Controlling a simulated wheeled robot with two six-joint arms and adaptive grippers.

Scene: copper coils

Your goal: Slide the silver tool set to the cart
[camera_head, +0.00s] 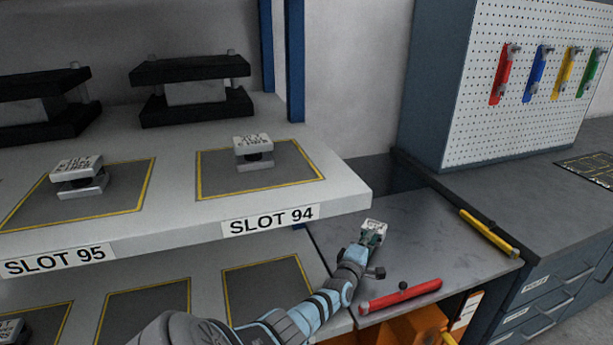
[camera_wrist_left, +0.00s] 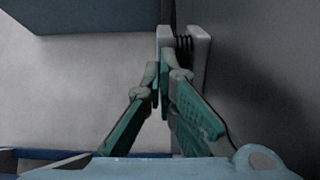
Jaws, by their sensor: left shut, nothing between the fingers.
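A small silver block set (camera_head: 376,225) with a labelled top is on or just above the grey top of the cart (camera_head: 425,235). In the left wrist view the silver set (camera_wrist_left: 200,60) shows pale plates and a dark spring between them. My left gripper (camera_head: 368,240) is at the near side of this set. Its green fingers (camera_wrist_left: 162,70) are shut with nothing between them, and the tips are right beside the set. I cannot tell whether they touch it. The fingers hide part of the set. My right gripper is not in view.
Similar sets stand on the shelf at slot 94 (camera_head: 254,152) and slot 95 (camera_head: 80,177). The cart has a red bar (camera_head: 400,296) and a yellow bar (camera_head: 488,233) along its edges. A drawer cabinet (camera_head: 555,225) adjoins on the right. The cart's middle is clear.

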